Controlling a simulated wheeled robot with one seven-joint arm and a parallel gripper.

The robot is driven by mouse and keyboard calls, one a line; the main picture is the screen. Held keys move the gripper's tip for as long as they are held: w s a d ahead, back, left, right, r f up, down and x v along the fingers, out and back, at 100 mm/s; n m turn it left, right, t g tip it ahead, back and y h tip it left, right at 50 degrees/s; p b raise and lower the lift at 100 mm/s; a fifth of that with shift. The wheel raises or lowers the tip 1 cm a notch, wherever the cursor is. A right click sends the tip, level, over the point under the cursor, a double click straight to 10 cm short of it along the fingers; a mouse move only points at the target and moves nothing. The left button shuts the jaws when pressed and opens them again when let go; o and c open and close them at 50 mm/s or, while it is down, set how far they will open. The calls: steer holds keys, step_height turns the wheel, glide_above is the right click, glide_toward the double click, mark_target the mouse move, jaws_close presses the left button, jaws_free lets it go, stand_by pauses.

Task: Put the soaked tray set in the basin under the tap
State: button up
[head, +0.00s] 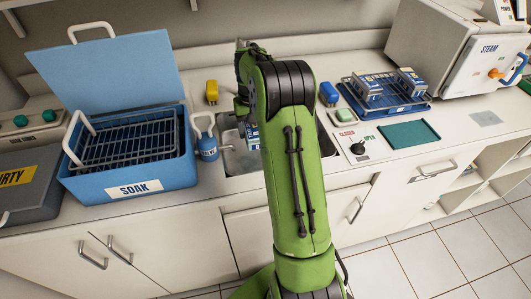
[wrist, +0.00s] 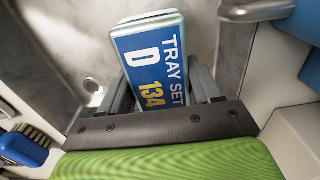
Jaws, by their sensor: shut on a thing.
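My gripper (wrist: 160,92) is shut on a blue-labelled tray set (wrist: 150,60) marked "TRAY SET D 134", its fingers on either side of it. The set is over or inside the grey metal basin (wrist: 85,35); I cannot tell whether it touches the bottom. In the head view my arm hides most of the basin (head: 236,164), and only a sliver of the tray set (head: 251,136) shows. A metal spout, seemingly the tap (wrist: 255,10), is at the upper right of the wrist view. The blue SOAK bin (head: 135,187) stands open with a bare wire rack (head: 125,145) inside.
Right of the basin are a small blue object (head: 328,93), a blue rack (head: 400,110) with packs, a green mat (head: 409,134) and the STEAM unit (head: 455,50).

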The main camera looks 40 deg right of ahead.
mark_target(254, 153)
step_height(254, 153, down, 8)
steer(key=shift+r+b, duration=0.15)
steer(key=shift+b, duration=0.85)
steer(key=o, duration=1.2)
step_height(254, 153, up, 12)
steer(key=p, duration=0.3)
steer(key=shift+r+p, duration=0.1)
steer(key=shift+p, duration=0.3)
